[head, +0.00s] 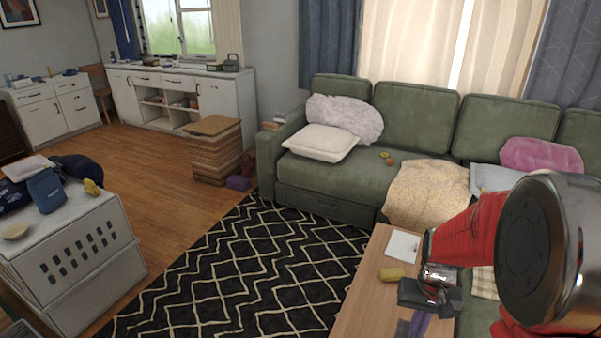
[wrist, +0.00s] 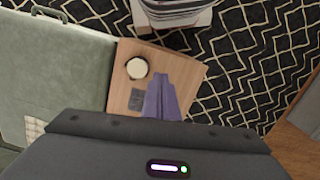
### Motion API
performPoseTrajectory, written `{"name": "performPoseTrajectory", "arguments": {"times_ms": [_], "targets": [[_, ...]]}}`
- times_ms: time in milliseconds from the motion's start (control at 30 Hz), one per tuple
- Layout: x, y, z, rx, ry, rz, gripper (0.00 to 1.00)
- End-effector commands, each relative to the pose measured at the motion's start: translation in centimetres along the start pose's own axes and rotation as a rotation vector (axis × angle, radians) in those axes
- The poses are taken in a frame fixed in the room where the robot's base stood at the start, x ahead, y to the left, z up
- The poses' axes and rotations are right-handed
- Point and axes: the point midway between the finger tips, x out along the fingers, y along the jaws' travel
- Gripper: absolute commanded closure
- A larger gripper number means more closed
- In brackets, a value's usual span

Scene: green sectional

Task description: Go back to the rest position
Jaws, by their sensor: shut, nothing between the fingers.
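My gripper (head: 428,294) hangs over the wooden coffee table (head: 372,290) at the lower right of the head view. It is shut and empty. My arm comes in from the right edge and hides part of the sofa and table. In the wrist view, a dark grey body fills the bottom and the table (wrist: 190,72) lies beyond it. A purple item (wrist: 160,97) and a small grey square (wrist: 136,98) lie on the table, apart from the gripper.
A green sofa (head: 340,192) with cushions stands behind the table. A patterned rug (head: 235,270) covers open floor to the left. A white crate-like cabinet (head: 75,262) stands at far left.

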Motion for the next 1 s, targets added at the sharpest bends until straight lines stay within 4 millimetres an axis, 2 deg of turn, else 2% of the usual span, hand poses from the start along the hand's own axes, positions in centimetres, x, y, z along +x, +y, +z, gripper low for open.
{"name": "performPoseTrajectory", "arguments": {"times_ms": [100,400,1000], "targets": [[-2.2,-0.8,1.4,-0.02,0.03,0.001,1.0],[-6.6,-2.5,5.0,-0.067,0.102,0.002,1.0],[-13.3,-5.3,11.9,-0.169,0.297,-0.011,1.0]]}}
